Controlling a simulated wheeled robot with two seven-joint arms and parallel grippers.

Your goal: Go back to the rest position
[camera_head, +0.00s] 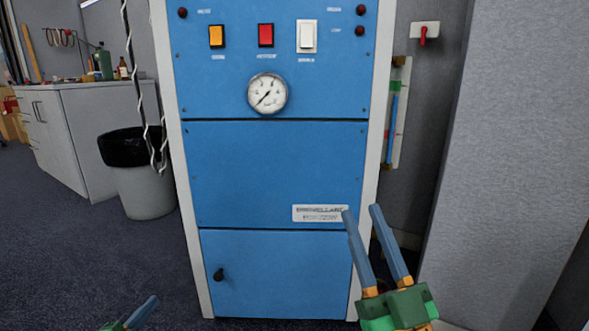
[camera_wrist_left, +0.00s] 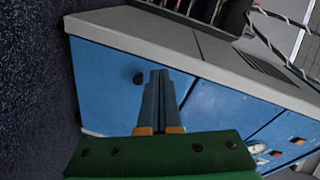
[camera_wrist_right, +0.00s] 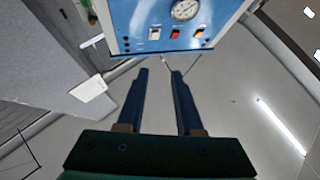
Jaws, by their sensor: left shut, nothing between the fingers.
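My right gripper (camera_head: 361,213) stands in front of the lower right of a blue cabinet in the head view, its two blue fingers pointing up and apart. In the right wrist view its fingers (camera_wrist_right: 160,72) are spread with nothing between them. My left gripper (camera_head: 153,300) shows only partly at the bottom left of the head view. In the left wrist view its fingers (camera_wrist_left: 160,73) are together and empty, in front of the cabinet's lower door.
The blue cabinet (camera_head: 270,170) has a gauge (camera_head: 267,93), orange, red and white switches, and a black door knob (camera_head: 218,274). A bin (camera_head: 143,180) and a white counter (camera_head: 75,140) stand left. A grey partition (camera_head: 510,150) stands right. Floor at left is clear.

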